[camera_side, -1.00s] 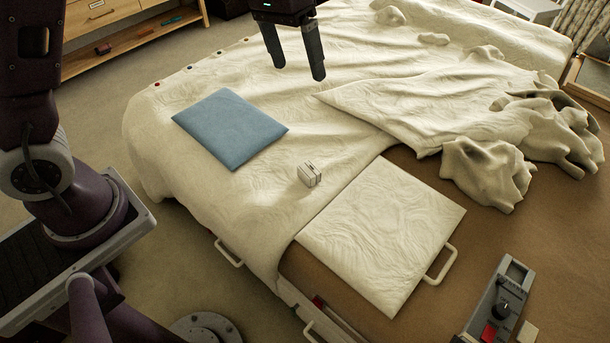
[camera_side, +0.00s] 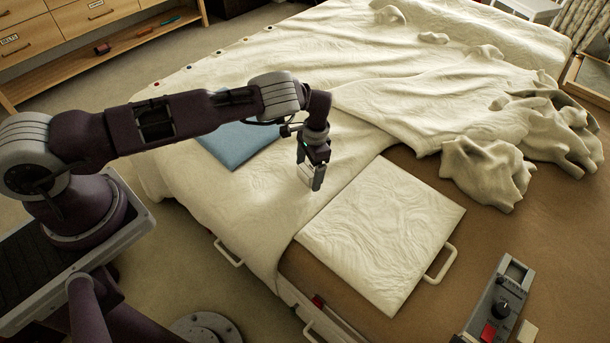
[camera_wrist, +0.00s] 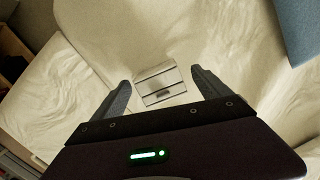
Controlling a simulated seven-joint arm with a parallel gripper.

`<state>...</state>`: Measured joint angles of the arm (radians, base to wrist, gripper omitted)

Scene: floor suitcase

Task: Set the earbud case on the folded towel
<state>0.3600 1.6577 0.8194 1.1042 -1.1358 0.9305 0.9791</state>
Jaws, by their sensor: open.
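In the wrist view the case (camera_wrist: 160,85) lies between the two open fingers of my gripper (camera_wrist: 162,88), with a gap on each side. In the side view my gripper (camera_side: 310,174) points down at the case (camera_side: 306,171) and partly hides it. How far the fingertips are above the cover is hard to tell. A blue edge (camera_wrist: 297,25) shows in the wrist view.
A white quilted pad (camera_side: 382,235) lies right of the case, with a pale handle (camera_side: 441,266) beside it. Crumpled cream cloth (camera_side: 487,170) lies farther right. A grey control box (camera_side: 497,300) stands at the lower right. The cover around the case is clear.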

